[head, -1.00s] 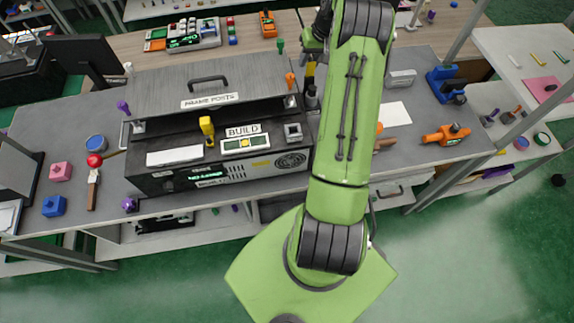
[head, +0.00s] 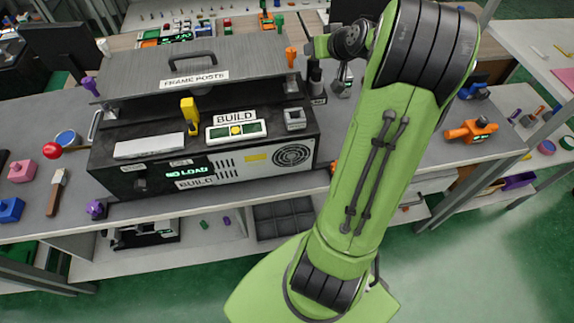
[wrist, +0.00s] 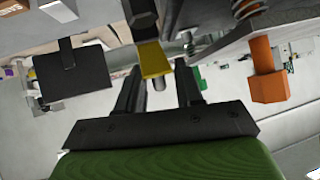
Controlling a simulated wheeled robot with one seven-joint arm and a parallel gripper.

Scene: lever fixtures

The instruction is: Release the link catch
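The build machine (head: 255,160) stands on the grey bench and its display reads "NO LOAD". A hinged grey lid labelled "FRAME POSTS" (head: 195,68) with a dark handle is above it. I cannot tell which part is the link catch. My gripper (wrist: 158,92) is open, its two dark fingers apart. A yellow piece (wrist: 153,60) shows between and beyond the fingertips; I cannot tell if they touch. An orange piece (wrist: 265,75) is to the right.
An orange clamp (head: 470,131) sits on the right of the bench. The floor in front is clear.

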